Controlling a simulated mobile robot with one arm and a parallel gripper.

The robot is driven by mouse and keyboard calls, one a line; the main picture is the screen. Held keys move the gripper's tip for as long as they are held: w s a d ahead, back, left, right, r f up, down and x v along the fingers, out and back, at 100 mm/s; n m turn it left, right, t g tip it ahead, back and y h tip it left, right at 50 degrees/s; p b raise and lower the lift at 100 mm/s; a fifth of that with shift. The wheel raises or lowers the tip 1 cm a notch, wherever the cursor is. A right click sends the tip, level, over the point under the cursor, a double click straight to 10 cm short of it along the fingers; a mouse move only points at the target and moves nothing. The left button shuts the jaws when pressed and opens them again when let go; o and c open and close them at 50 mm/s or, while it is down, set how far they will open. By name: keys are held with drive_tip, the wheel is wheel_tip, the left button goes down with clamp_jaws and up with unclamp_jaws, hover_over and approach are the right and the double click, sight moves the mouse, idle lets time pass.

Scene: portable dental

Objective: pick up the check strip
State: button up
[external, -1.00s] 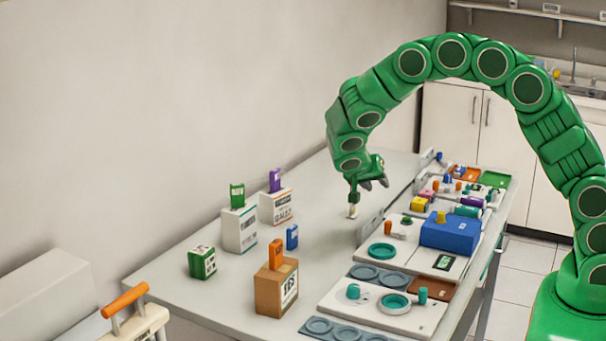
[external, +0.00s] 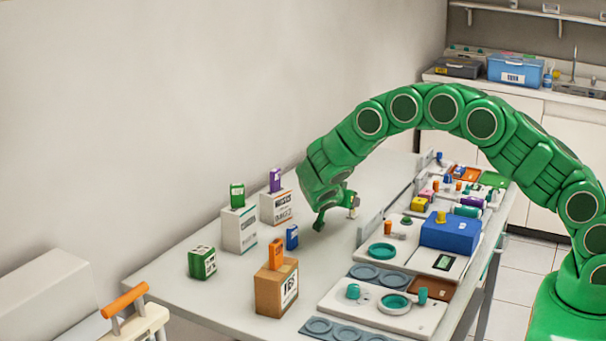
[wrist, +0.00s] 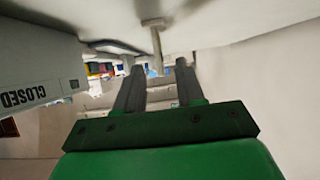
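A small pale upright piece (external: 354,206), which I take to be the check strip, stands on the table next to my gripper. The wrist view shows it as a thin pale stem (wrist: 156,45) with a round foot on a light surface. My gripper (wrist: 158,78) has its two grey fingers apart, and the stem shows in the gap, beyond or near the fingertips. I cannot tell whether it is touched. In the external view my gripper (external: 338,207) is low over the table, its fingers partly hidden by the wrist.
A brown box (external: 275,292), a green box (external: 201,262) and a blue piece (external: 292,237) are nearer. Trays with a blue box (external: 450,231) line the right. A box marked CLOSED (wrist: 35,85) is close left.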

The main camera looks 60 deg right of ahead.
sight(354, 212)
drive_tip(key=shift+x, duration=3.1)
clamp_jaws()
